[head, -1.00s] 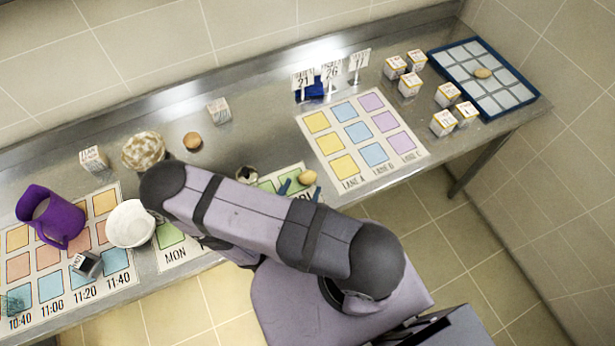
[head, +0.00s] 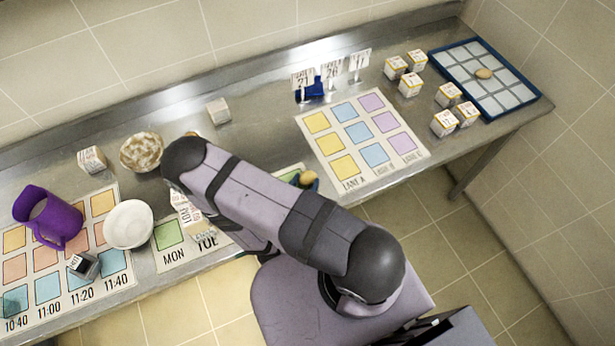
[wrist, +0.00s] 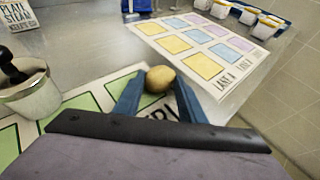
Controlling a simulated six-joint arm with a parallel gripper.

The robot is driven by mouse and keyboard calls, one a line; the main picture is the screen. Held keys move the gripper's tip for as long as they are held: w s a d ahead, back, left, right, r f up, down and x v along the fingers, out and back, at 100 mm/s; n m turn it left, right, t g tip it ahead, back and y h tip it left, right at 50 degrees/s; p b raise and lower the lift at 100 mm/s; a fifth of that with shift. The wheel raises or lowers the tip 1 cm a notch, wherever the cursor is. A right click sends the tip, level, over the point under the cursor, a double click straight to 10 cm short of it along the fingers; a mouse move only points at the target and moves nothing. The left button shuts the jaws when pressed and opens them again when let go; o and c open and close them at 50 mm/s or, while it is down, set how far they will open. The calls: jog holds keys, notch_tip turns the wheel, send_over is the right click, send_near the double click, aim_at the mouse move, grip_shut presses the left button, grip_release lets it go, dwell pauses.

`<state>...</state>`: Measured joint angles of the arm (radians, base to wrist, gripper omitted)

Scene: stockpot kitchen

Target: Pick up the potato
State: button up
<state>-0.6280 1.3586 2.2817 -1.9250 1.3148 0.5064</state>
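A tan, rounded potato (head: 308,178) is at the right end of the green weekday card, near the front of the counter. In the wrist view the potato (wrist: 160,79) sits between the tips of my gripper's blue fingers (wrist: 159,92). The fingers stand on either side of it, close against its outline. I cannot tell whether both press on it. My gripper is mostly hidden behind my arm in the head view, with a bit of blue beside the potato. The potato looks to be at counter level.
The lane card (head: 362,138) lies to the right. A similar tan item (head: 484,73) lies on the blue-rimmed tray (head: 533,98). A white bowl (head: 128,224) and purple pitcher (head: 62,222) are at left.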

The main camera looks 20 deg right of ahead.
dwell(0.4)
jog(key=shift+r+b, duration=0.8)
jog(key=shift+r, duration=2.65)
notch_tip(320, 180, up, 3)
jog(key=shift+r+p, duration=0.1)
jog(key=shift+p, duration=0.65)
